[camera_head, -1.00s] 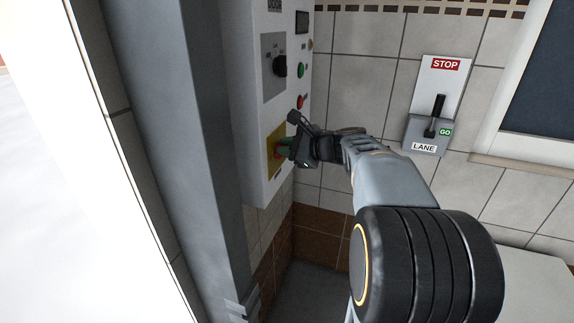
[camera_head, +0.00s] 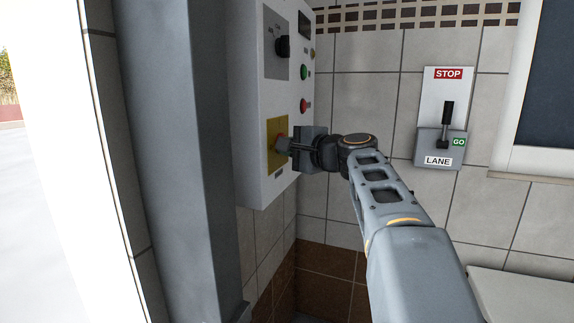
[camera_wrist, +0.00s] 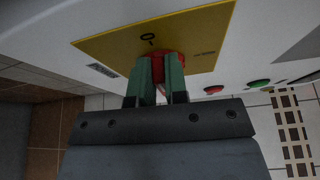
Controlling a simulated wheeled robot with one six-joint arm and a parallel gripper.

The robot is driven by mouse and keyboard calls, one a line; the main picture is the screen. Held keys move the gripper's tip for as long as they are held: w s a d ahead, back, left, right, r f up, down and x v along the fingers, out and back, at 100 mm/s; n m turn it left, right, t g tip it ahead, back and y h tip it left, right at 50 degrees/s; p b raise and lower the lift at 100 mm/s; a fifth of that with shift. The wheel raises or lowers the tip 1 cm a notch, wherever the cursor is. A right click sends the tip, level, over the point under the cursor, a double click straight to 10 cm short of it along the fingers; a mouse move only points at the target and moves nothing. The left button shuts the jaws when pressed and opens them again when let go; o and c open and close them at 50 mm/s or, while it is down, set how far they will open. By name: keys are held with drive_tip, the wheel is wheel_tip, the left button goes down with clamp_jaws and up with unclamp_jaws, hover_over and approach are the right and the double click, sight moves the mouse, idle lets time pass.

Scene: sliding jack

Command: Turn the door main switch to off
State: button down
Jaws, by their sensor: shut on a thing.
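The door main switch is a red knob (camera_wrist: 178,62) on a yellow plate (camera_head: 271,132), low on the front of the white door control box (camera_head: 257,182). My gripper (camera_wrist: 160,76) is shut on the red knob, with its green-lined fingers on either side of it. In the wrist view the yellow plate (camera_wrist: 205,32) shows an O mark above the knob. The fingers hide most of the knob, so its pointing direction cannot be told.
Above on the box are a black selector knob (camera_head: 283,46), a green button (camera_head: 304,72) and a red button (camera_head: 305,105). A lane lever panel (camera_head: 441,115) is on the tiled wall at right. A grey post (camera_head: 175,160) stands left of the box.

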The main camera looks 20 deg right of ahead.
drive_tip(key=shift+f+n+b, duration=0.2)
drive_tip(key=shift+n+b, duration=0.4)
drive_tip(key=shift+b, duration=0.35)
drive_tip(key=c, duration=1.1)
unclamp_jaws()
drive_tip(key=shift+c, duration=0.2)
drive_tip(key=v, duration=1.3)
drive_tip(key=shift+s+d+f+p, duration=0.15)
drive_tip(key=shift+s+f+p, duration=0.05)
drive_tip(key=shift+s+p, duration=0.15)
